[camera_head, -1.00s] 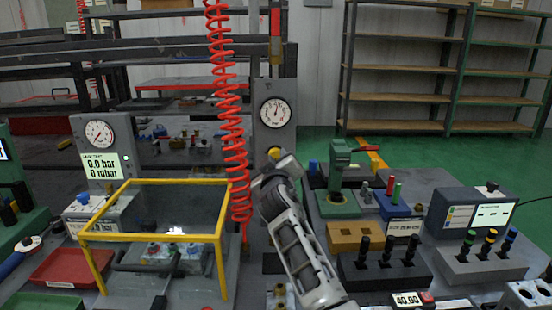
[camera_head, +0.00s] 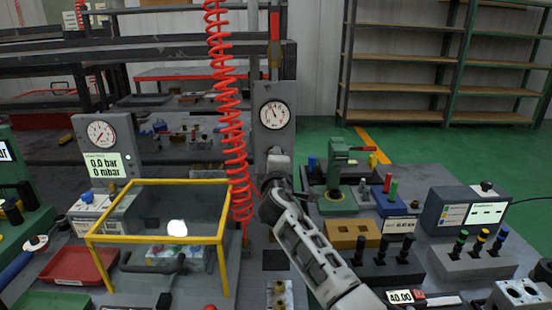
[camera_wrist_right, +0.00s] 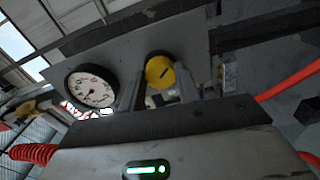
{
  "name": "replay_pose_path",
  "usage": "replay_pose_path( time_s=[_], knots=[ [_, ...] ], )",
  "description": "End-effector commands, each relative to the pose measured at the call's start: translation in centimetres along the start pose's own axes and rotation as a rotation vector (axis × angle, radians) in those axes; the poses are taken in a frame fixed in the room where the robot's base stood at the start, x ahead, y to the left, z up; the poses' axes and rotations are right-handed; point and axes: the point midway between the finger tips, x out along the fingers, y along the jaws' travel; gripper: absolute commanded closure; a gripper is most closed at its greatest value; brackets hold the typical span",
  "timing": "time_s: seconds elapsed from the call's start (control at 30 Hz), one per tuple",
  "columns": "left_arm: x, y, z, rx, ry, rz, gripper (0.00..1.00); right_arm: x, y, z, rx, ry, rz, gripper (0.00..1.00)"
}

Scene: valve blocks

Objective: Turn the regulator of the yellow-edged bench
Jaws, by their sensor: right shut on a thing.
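The regulator is a round yellow knob (camera_wrist_right: 160,72) with a dark slot, on a grey upright panel (camera_head: 268,135). The gauge also shows in the right wrist view (camera_wrist_right: 91,89). My left gripper is not in view.
A red coiled hose (camera_head: 232,130) hangs just left of the panel. A yellow-edged clear guard (camera_head: 155,240) stands in front left. A second gauge panel (camera_head: 101,133) reads 0.0 bar. A green press (camera_head: 338,165) and valve blocks stand on the right.

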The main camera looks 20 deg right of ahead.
Motion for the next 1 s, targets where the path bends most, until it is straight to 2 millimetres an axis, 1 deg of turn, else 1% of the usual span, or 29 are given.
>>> replay_pose_path(
  time_s=[0.03,0.3,0.73,0.77,0.8,0.83,1.0],
  knots=[
    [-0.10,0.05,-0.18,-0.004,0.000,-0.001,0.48,0.04,0.30,-0.01,-0.022,0.001,0.004,0.90],
    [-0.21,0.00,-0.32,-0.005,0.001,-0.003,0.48,0.04,0.22,-0.02,-0.085,0.001,0.004,0.90],
    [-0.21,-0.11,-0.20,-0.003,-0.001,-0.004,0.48,0.04,0.20,-0.04,-0.092,0.001,0.004,0.90],
    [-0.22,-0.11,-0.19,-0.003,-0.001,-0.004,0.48,0.04,0.20,-0.04,-0.092,0.001,0.004,0.64],
    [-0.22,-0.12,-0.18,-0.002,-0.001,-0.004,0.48,0.03,0.19,-0.04,-0.092,0.001,0.003,0.53],
    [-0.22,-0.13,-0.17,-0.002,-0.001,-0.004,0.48,0.03,0.18,-0.04,-0.091,0.001,0.003,0.45],
    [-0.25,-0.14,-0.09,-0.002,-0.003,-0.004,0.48,0.02,0.11,-0.03,-0.091,0.001,0.002,0.45]
  ],
)
